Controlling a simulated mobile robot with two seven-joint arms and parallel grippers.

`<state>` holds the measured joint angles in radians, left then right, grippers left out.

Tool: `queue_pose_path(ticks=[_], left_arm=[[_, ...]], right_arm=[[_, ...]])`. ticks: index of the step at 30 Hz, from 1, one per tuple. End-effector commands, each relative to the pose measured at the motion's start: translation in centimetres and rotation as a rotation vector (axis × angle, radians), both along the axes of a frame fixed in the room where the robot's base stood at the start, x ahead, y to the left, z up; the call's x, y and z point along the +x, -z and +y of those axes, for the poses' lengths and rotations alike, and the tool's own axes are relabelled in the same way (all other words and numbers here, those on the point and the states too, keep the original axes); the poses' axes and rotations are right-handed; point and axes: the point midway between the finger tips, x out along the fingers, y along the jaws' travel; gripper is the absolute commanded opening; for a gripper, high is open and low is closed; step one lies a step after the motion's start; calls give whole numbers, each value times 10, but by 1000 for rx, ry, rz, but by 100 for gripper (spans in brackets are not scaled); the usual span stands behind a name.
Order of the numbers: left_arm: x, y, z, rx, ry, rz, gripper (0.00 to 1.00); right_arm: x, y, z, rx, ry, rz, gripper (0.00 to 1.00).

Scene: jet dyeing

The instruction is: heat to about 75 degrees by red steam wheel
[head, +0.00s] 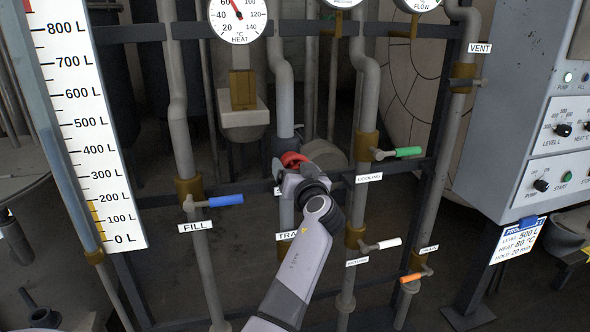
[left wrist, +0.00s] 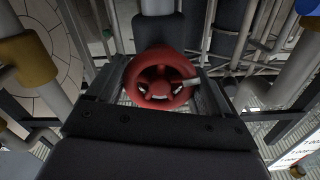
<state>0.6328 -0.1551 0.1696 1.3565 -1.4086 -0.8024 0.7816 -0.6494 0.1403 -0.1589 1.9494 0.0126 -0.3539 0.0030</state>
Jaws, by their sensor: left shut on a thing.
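The red steam wheel (head: 293,158) sits on a grey vertical pipe in the middle of the head view, partly hidden by my left gripper (head: 291,172). In the left wrist view the red wheel (left wrist: 158,57) lies between the two dark fingers, one at each side of its rim. My left gripper is shut on it. The round white heat gauge (head: 250,22) is at the top of the head view, its upper edge cut off. Its red needle points up and slightly left, between 60 and 80, roughly 70. My right gripper is not in view.
Nearby valve levers are blue (head: 226,200) at FILL, green (head: 408,151) at COOLING, white (head: 389,243) and orange (head: 411,277). A litre scale (head: 88,120) stands at left. A control box (head: 530,120) hangs at right above a recipe card (head: 517,240).

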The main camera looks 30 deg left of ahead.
Motion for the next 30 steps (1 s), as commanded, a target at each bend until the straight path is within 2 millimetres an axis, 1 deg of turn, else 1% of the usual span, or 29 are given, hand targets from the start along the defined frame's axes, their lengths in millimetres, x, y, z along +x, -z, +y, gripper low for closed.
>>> queue_pose_path(ticks=[5, 11, 20, 30], left_arm=[[-1, 3, 1, 30, -2, 43, 50], [-1, 3, 1, 113, -2, 139, 50], [-2, 2, 2, 296, -4, 356, 50], [-2, 0, 3, 505, -4, 602, 50]], right_arm=[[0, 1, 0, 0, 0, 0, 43], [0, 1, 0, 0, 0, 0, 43], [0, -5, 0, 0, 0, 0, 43], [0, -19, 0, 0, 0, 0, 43]])
